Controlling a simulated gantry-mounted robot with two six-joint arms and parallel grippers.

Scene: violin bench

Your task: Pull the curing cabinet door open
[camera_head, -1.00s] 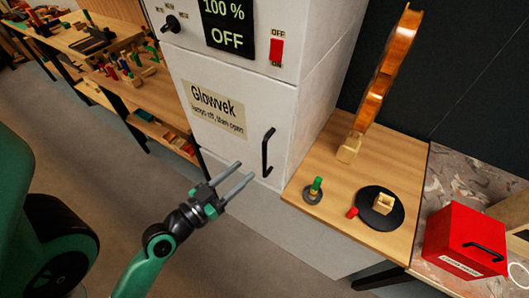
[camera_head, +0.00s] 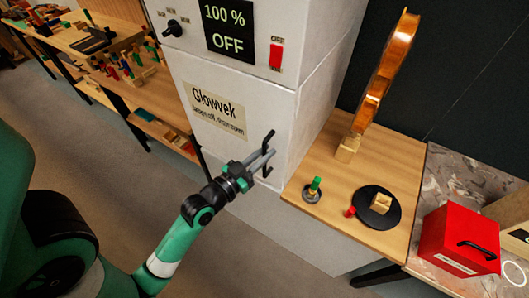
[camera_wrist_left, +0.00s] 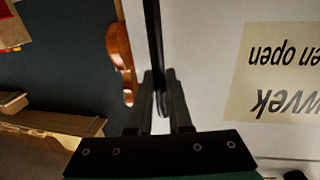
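The white curing cabinet door (camera_head: 255,105) is closed flush in its frame and has a beige "Glowvek" label (camera_head: 215,110). Its black bar handle (camera_head: 267,139) is at the door's lower right. My left gripper (camera_head: 268,158) is at the handle, with its fingers pointing at the door. In the left wrist view the handle (camera_wrist_left: 154,35) runs down between the two fingers (camera_wrist_left: 161,100). The fingers look apart, one on each side of the bar, and I see no clear grip. My right gripper is not in view.
A red switch (camera_head: 276,56) and an "OFF" display (camera_head: 229,29) are above the door. Right of the cabinet, a wooden bench (camera_head: 330,205) carries a violin (camera_head: 388,65), a black disc (camera_head: 365,213) and small parts. A red box (camera_head: 459,236) is farther right. Floor in front is clear.

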